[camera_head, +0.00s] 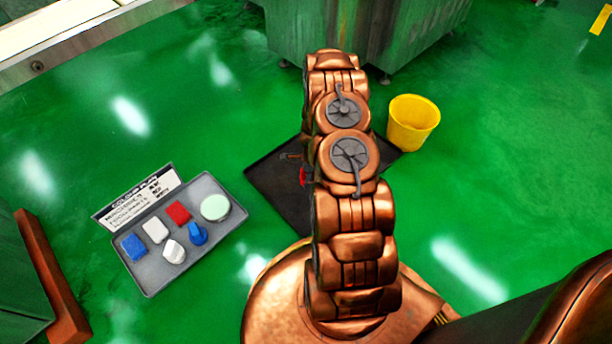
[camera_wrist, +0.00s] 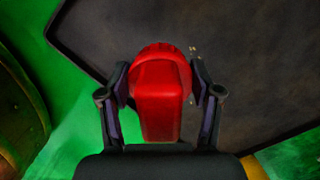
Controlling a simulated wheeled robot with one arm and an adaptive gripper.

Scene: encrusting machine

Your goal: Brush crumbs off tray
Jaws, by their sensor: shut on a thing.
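The dark tray (camera_head: 266,184) lies low above the green floor, partly hidden behind my arm in the head view. It also fills the upper right of the wrist view (camera_wrist: 260,60). My gripper (camera_wrist: 162,95) is shut on a red brush (camera_wrist: 160,88) with a rounded head and a blocky handle. The red brush shows as a small red patch (camera_head: 302,178) beside my arm in the head view. A few small pale crumbs (camera_wrist: 193,49) show on the tray just right of the red head. Whether the brush touches the tray cannot be told.
A yellow bucket (camera_head: 413,122) stands at the tray's right corner. A grey box (camera_head: 152,281) with a colour plan sign (camera_head: 138,197) holds several blue, white, red and pale green items at the left. A machine base (camera_head: 345,35) stands behind the tray.

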